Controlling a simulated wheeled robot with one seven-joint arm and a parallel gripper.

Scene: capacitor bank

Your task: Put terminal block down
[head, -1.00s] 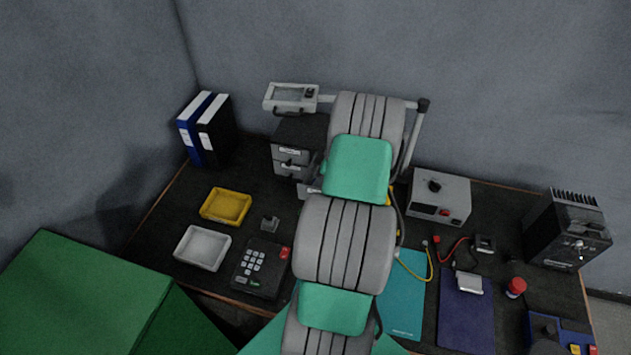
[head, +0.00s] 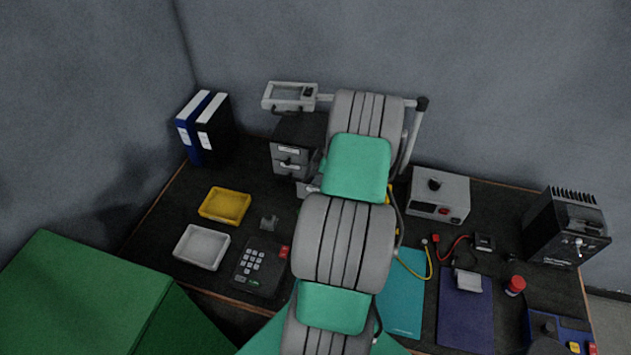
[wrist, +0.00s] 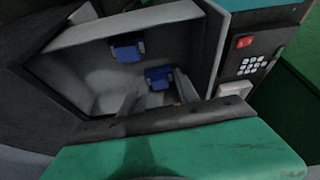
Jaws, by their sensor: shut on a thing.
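In the wrist view, a blue terminal block (wrist: 160,77) sits between the grey fingers of my gripper (wrist: 158,84), which is shut on it. It is over the inside of a grey-walled open container (wrist: 180,20). A second blue block (wrist: 127,47) shows farther inside, apart from the held one. I cannot tell whether the held block touches the container floor. In the head view my arm hides the gripper and both blocks.
A keypad box with a red button (head: 262,268) stands left of my arm; a white tray (head: 202,248) and yellow tray (head: 225,205) are beyond it. A grey drawer cabinet (head: 291,155) stands behind. A teal mat (head: 402,300) and blue mat (head: 465,315) lie right.

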